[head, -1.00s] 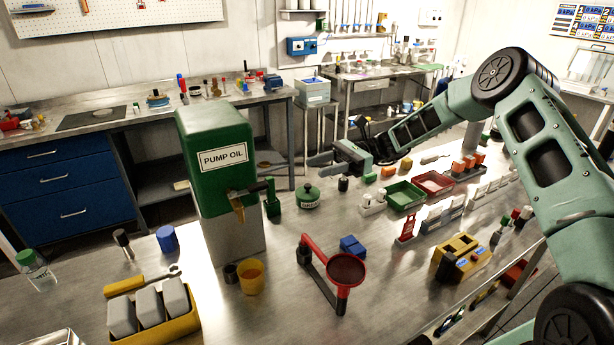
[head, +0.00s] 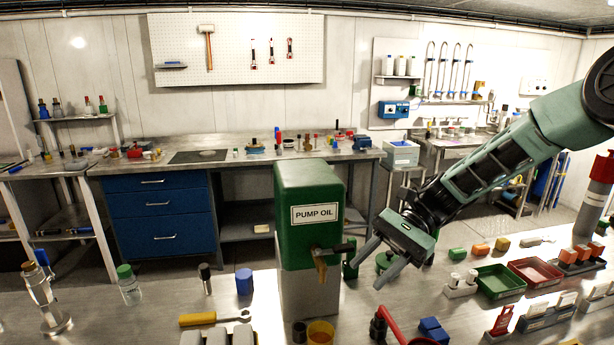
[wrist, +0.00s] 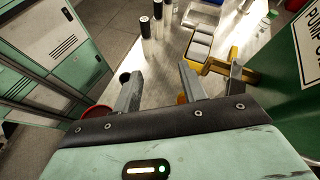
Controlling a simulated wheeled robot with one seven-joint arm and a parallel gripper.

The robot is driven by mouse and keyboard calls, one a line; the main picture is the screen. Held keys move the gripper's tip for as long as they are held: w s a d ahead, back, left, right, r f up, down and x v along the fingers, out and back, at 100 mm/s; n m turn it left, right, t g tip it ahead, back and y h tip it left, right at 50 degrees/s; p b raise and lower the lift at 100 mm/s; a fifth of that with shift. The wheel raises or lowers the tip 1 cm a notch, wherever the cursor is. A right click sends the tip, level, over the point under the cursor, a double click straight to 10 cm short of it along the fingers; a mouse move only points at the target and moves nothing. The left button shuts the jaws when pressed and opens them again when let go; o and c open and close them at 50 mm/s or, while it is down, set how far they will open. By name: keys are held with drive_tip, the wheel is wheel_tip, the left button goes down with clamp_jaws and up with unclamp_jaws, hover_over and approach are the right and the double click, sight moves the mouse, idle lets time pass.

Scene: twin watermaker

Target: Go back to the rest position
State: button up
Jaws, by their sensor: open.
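My gripper (head: 368,262) is open and empty in the head view, to the right of the green pump oil tank (head: 308,235) and above the metal bench. My arm reaches in from the upper right. In the wrist view my gripper (wrist: 158,85) shows both fingers apart with nothing between them. The green tank (wrist: 295,60) with its label stands at the right edge of that view.
A yellow cup (head: 320,333) stands below the tank's tap. A green tray (head: 499,281) and a red tray (head: 535,271) lie to the right. A blue drawer cabinet (head: 160,220) stands behind.

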drive_tip(key=s+d+n+t+h, duration=0.1)
drive_tip(key=s+n+t+h, duration=0.5)
drive_tip(key=s+n+h, duration=0.4)
drive_tip(key=s+n, duration=0.6)
drive_tip(key=s, duration=0.9)
drive_tip(key=shift+d+r+n+t+b, duration=0.15)
drive_tip(key=shift+d+n+t+b, duration=0.15)
drive_tip(key=shift+n, duration=0.1)
